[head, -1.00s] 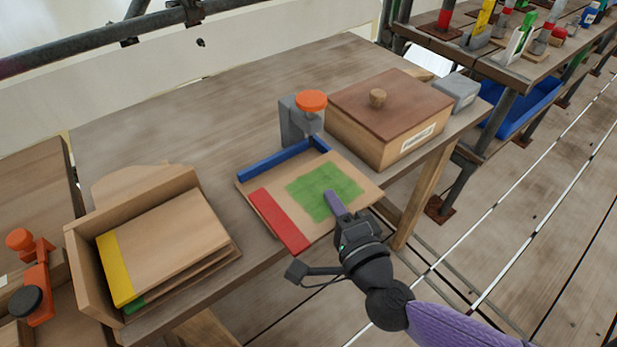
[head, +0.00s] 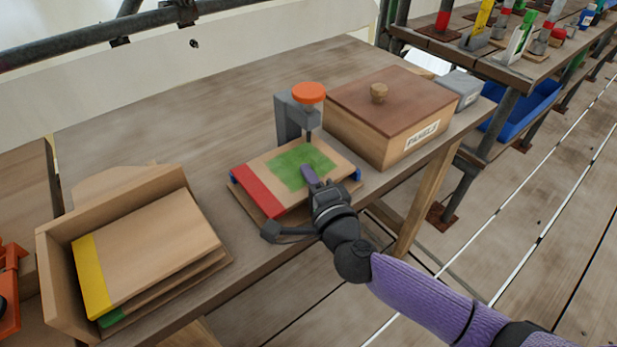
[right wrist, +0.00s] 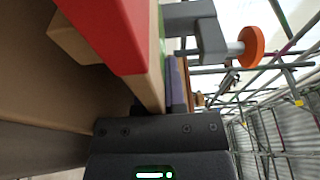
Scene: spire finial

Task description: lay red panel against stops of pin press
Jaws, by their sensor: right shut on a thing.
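The red panel (head: 260,190) is a tan board with a red stripe at its left end and a green patch on top. My right gripper (head: 310,178) is shut on its near edge. The panel lies over the base (head: 240,205) of the grey pin press (head: 288,118) with the orange knob. It hides most of the blue stops; small blue bits (head: 357,175) show past its ends. I cannot tell whether it touches the stops or base. In the right wrist view, the red stripe (right wrist: 110,35) is close by and the orange knob (right wrist: 251,46) is beyond. My left gripper is not in view.
A wooden box with a knobbed brown lid (head: 385,95) stands close right of the press. A tilted wooden rack (head: 55,280) holding yellow- and green-striped panels stands at left. The table (head: 200,120) is clear behind the press.

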